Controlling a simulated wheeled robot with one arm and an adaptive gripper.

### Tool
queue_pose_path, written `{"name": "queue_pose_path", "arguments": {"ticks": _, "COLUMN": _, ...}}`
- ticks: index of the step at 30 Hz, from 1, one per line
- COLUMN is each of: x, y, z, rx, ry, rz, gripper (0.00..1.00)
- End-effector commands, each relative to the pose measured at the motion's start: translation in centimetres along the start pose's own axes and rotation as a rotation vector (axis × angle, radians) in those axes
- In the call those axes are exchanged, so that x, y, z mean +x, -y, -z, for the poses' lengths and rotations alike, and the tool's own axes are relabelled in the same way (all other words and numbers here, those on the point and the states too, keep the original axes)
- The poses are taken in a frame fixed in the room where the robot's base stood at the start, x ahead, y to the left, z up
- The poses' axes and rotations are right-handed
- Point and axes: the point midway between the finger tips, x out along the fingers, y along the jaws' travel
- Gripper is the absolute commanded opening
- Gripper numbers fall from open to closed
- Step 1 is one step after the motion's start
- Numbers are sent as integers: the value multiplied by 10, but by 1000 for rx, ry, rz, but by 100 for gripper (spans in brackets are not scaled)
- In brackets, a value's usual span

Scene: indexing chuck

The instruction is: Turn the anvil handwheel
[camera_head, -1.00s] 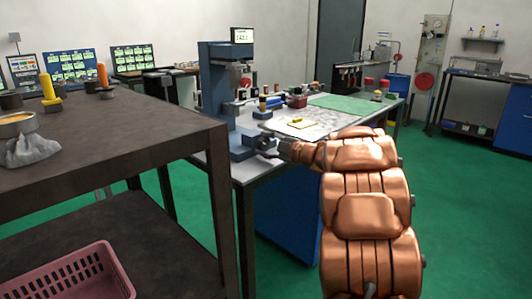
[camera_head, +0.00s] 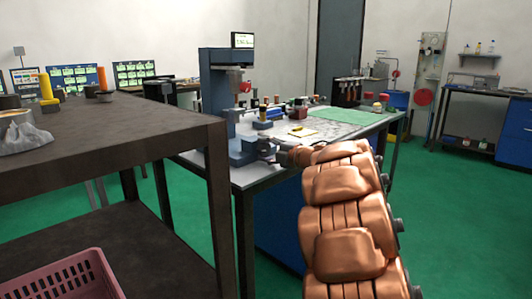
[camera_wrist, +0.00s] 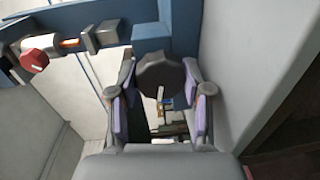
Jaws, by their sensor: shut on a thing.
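The anvil handwheel (camera_wrist: 160,76) is a dark, round, faceted wheel in front of a blue block in the wrist view. My gripper (camera_wrist: 160,84) has one finger on each side of the wheel, with purple pads facing inward, and is shut on it. In the head view my gripper (camera_head: 270,156) is small, at the base of the blue column machine (camera_head: 216,95) near the bench's front left corner. The handwheel cannot be made out there.
A dark rack (camera_head: 120,128) stands close on the left, with a pink basket (camera_head: 62,280) low down. The machine's bench (camera_head: 252,178) carries a green mat (camera_head: 342,116) and small parts. A red-tipped spindle (camera_wrist: 36,60) lies left of the wheel. Green floor is open on the right.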

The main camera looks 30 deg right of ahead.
Motion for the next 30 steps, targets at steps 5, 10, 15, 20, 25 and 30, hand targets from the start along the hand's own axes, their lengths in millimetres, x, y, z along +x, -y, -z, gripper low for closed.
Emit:
{"name": "queue_pose_path", "arguments": {"ticks": 5, "x": 0, "y": 2, "z": 0, "rx": 0, "ry": -1, "rz": 4, "gripper": 14}}
{"name": "queue_pose_path", "arguments": {"ticks": 10, "x": 0, "y": 2, "z": 0, "rx": 0, "ry": -1, "rz": 4, "gripper": 51}}
{"name": "queue_pose_path", "arguments": {"ticks": 15, "x": 0, "y": 2, "z": 0, "rx": 0, "ry": -1, "rz": 3, "gripper": 68}}
{"name": "queue_pose_path", "arguments": {"ticks": 20, "x": 0, "y": 2, "z": 0, "rx": 1, "ry": 0, "rz": 3, "gripper": 74}}
{"name": "queue_pose_path", "arguments": {"ticks": 25, "x": 0, "y": 2, "z": 0, "rx": 5, "ry": -1, "rz": 4, "gripper": 74}}
{"name": "queue_pose_path", "arguments": {"ticks": 30, "x": 0, "y": -1, "z": 0, "rx": 70, "ry": -7, "rz": 3, "gripper": 74}}
